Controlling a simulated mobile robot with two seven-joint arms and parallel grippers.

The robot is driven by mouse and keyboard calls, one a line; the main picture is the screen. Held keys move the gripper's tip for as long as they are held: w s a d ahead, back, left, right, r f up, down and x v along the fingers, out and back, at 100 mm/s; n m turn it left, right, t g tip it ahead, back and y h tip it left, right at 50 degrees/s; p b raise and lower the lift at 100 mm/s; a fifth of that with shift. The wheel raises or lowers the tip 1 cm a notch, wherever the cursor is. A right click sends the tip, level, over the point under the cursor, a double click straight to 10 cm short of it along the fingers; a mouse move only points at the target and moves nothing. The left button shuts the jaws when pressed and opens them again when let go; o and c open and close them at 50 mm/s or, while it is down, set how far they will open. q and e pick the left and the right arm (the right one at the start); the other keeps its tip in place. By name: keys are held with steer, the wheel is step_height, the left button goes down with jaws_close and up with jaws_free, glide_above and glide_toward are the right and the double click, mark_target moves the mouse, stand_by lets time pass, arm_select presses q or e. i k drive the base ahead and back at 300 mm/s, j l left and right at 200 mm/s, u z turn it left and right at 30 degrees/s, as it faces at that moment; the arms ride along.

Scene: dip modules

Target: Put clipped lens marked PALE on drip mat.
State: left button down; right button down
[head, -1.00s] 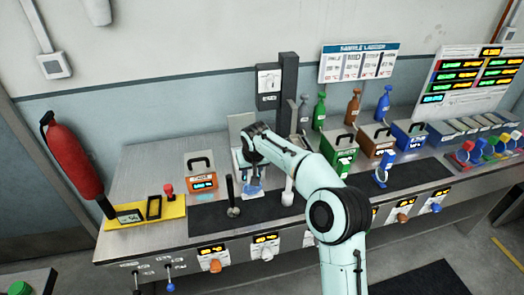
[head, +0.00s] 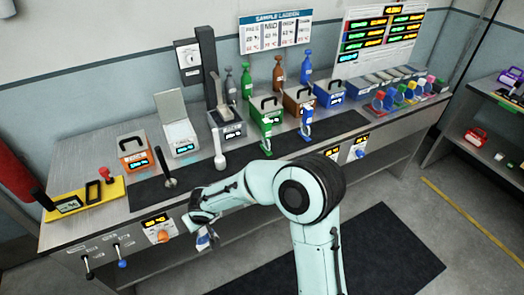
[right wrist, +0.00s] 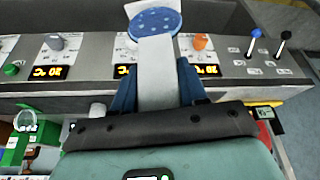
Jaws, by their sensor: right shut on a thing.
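My right gripper (head: 207,232) is shut on the pale handle of a clipped lens (right wrist: 155,22), a round blue disc with light specks. The lens also shows, small, in the head view (head: 204,243). Its marking cannot be read. In the head view the gripper is low, in front of the bench's front face, apart from the bench top. A long dark mat (head: 150,197) lies along the front of the bench top; I cannot tell whether it is the drip mat. My left gripper is not in view.
An open white box (head: 181,136), an orange box (head: 137,157) and a green box (head: 266,112) stand behind the mat. A dark lever (head: 169,182) and a white-topped post (head: 220,160) stand up from it. A yellow tray (head: 85,200) lies at left.

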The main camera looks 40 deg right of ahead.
mark_target(287, 142)
steer(key=l+u, duration=0.15)
steer(key=l, duration=0.45)
steer(key=k+l+u, duration=0.1)
steer(key=l, duration=0.5)
steer(key=k+l+u, duration=0.15)
steer(key=l, duration=0.45)
steer(key=i, duration=0.05)
